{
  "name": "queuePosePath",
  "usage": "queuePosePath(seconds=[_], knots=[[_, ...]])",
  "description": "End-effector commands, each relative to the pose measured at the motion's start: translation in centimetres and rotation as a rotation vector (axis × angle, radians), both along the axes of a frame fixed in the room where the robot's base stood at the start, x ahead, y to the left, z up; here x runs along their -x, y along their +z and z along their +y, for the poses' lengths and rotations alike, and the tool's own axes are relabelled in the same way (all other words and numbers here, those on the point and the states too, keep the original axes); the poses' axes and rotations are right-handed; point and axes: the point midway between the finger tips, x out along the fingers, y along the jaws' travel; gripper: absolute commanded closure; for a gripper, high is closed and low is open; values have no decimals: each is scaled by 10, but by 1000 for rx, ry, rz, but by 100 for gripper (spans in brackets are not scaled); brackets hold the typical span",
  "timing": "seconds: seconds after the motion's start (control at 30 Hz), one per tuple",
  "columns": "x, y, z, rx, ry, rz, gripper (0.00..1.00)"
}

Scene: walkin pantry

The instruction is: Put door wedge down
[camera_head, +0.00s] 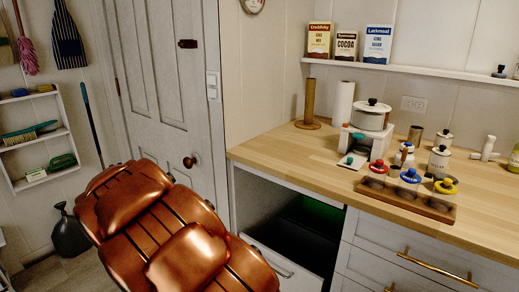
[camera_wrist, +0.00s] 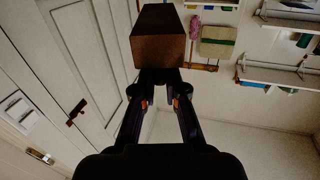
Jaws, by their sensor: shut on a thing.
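The door wedge (camera_wrist: 158,38) shows in the wrist view as a dark brown block with a lighter brown end face. My gripper (camera_wrist: 161,85) is shut on it, with both dark fingers meeting at its lower end. The wedge is held up in the air, with the door and wall behind it. In the head view my copper-coloured arm fills the lower left, and neither the gripper nor the wedge can be made out there.
A white panelled door (camera_head: 160,70) stands behind my arm. A wooden counter (camera_head: 285,150) at right carries a pot (camera_head: 371,116), jars and a wooden tray (camera_head: 405,201). Below it is an open drawer (camera_head: 284,263). A wall shelf (camera_head: 40,145) and a dark watering can (camera_head: 68,232) are at left.

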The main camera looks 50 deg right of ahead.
Motion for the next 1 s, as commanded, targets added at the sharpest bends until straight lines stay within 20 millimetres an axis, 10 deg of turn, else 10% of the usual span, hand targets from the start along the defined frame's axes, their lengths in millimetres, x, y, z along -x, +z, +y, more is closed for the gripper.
queuePosePath(seconds=[0.3,0.6,1.0], knots=[[64,56,-151,-5,-434,-1,100],[171,57,-266,-5,-888,6,100],[289,31,-323,3,-1282,2,100]])
